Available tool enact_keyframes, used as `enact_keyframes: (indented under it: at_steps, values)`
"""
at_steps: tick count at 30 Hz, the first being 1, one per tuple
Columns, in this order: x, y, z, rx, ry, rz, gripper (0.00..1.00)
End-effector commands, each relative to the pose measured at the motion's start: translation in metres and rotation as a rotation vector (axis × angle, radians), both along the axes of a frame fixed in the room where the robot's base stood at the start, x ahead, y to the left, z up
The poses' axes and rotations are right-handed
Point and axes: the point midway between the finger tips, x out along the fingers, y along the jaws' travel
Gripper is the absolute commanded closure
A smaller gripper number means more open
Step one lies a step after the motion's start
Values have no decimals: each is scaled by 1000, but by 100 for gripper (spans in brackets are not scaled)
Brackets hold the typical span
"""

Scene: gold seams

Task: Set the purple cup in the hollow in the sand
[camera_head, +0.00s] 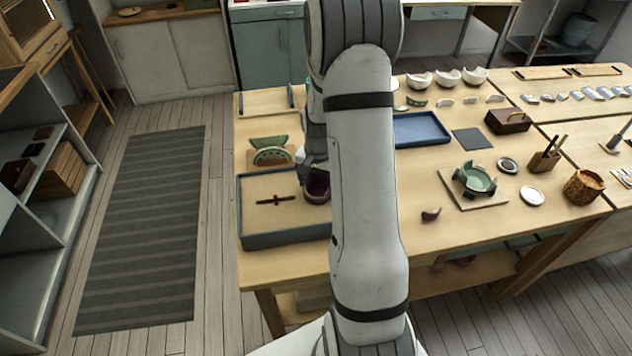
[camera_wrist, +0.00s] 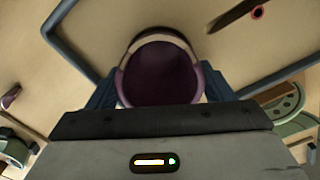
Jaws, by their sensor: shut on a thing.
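The purple cup (camera_head: 317,190) is at the right part of the sand tray (camera_head: 284,239), a blue-grey tray of pale sand. In the wrist view the cup (camera_wrist: 161,74) shows its dark inside, with a pale band along its far rim. My gripper (camera_head: 312,178) is shut on the cup, one finger on each side in the wrist view (camera_wrist: 160,92). I cannot tell whether the cup's base touches the sand. The hollow is not visible; the cup and my arm cover that part of the sand.
A dark stick with a red piece (camera_head: 275,200) lies on the sand. A green broken plate (camera_head: 271,152) stands behind the tray. A purple shard (camera_head: 431,214) lies to the right, near a green bowl (camera_head: 474,178) on a board. A blue tray (camera_head: 421,128) is farther back.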

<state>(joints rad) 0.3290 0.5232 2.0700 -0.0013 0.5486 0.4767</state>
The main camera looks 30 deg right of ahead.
Motion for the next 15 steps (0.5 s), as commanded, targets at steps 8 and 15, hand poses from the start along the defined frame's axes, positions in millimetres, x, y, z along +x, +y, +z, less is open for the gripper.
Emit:
enact_keyframes:
  at_steps: [8,15]
  values:
    - [0,0,-2,-1,-1,0,46]
    - [0,0,-2,0,0,1,22]
